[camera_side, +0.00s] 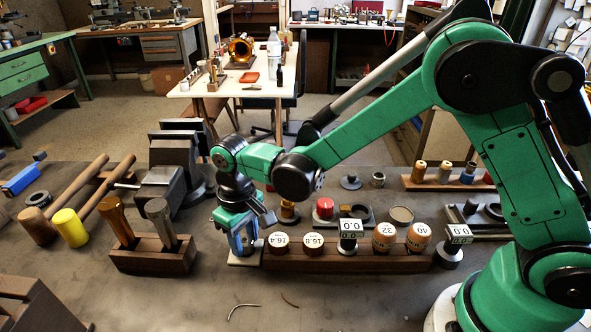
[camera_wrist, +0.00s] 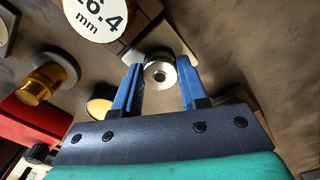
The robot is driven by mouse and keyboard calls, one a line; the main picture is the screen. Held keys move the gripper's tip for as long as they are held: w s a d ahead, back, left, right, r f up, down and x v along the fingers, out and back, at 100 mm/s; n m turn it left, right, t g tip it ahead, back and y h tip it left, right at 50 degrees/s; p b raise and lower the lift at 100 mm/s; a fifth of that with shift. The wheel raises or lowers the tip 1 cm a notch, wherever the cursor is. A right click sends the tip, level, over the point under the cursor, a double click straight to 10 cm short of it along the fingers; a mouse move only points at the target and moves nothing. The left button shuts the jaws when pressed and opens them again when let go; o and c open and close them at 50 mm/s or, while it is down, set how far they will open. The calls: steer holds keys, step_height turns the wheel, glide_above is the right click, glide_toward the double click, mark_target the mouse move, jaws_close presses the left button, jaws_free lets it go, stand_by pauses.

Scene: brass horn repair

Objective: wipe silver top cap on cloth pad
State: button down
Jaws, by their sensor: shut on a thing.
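My gripper (camera_side: 243,246) points down at the left end of the dark wooden block, with its blue fingers low over the pale cloth pad (camera_side: 236,262). In the wrist view its two fingers (camera_wrist: 161,66) stand on either side of the silver top cap (camera_wrist: 160,77), a small round shiny piece with a hole or dimple in its middle. The gripper is shut on the cap. In the side view the cap is mostly hidden between the fingers. I cannot tell whether the cap touches the pad.
The wooden block (camera_side: 345,263) holds several labelled round plugs just right of my gripper. A rack with two hammer-like tools (camera_side: 150,255) stands to the left, and a vise (camera_side: 165,185) stands behind. The bench front is fairly clear, apart from small curved wires (camera_side: 243,307).

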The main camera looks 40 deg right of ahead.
steer(key=shift+w+a, duration=0.35)
steer(key=shift+s+d, duration=0.7)
steer(key=shift+w+a, duration=0.1)
steer(key=shift+w+a, duration=0.6)
steer(key=shift+s+d, duration=0.1)
